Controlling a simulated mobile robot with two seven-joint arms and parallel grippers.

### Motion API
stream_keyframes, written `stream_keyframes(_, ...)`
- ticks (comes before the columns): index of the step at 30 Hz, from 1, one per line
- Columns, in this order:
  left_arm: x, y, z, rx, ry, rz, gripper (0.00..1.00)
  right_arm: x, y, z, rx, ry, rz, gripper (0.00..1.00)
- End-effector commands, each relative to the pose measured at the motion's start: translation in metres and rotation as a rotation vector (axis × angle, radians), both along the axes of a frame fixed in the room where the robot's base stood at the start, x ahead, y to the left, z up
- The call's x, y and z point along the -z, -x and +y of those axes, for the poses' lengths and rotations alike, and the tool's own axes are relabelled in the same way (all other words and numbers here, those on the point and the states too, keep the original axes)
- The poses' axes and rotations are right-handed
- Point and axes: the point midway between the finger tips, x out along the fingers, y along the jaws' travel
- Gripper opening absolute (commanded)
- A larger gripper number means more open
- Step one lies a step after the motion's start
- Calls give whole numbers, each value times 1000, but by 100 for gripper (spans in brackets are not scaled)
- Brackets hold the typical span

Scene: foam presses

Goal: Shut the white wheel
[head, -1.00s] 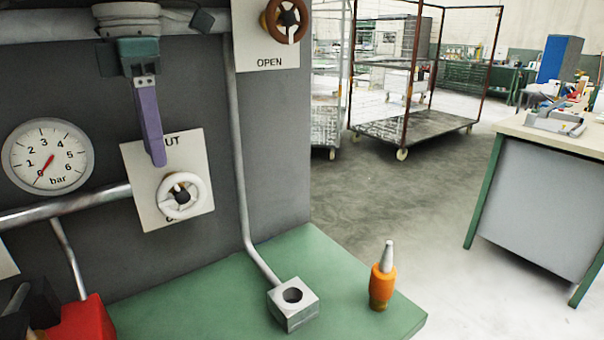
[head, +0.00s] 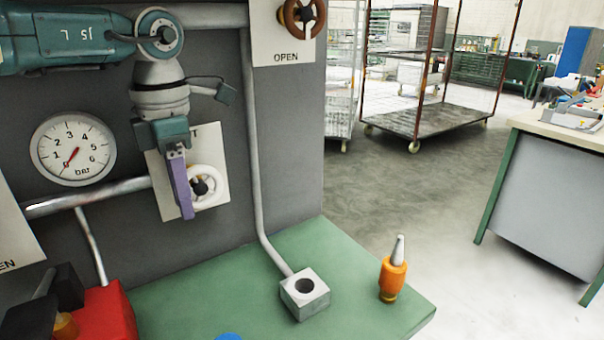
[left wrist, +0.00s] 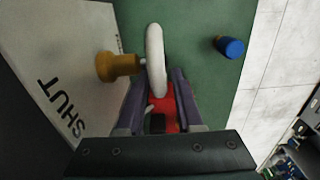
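The white wheel (head: 213,178) sits on a white plate (head: 222,140) on the grey panel, its left part hidden behind my left gripper (head: 184,214). Only a "T" of the plate's upper word shows in the head view; the left wrist view reads SHUT on the plate (left wrist: 85,60). There the white wheel (left wrist: 154,50) is seen edge-on on a brass-coloured stem (left wrist: 118,66). The purple fingers of my left gripper (left wrist: 158,82) are apart, one on each side of the near rim, with gaps visible. My right gripper is not in view.
A gauge (head: 73,150) and a pipe (head: 90,197) are left of the wheel. The green bench (head: 230,285) carries a grey block (head: 305,297), an orange tool (head: 392,278) and a red object (head: 112,312).

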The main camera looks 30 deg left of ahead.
Motion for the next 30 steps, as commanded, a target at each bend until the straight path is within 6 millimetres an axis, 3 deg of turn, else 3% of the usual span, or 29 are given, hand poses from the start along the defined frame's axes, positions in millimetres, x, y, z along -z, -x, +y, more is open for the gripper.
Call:
stream_keyframes(1,0,0,0,0,0,0,28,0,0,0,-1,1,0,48)
stream_keyframes(9,0,0,0,0,0,0,0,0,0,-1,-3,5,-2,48)
stream_keyframes(23,1,-1,0,0,-6,12,0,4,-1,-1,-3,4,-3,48)
stream_keyframes(30,4,-3,-1,2,-85,160,0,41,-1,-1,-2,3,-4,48)
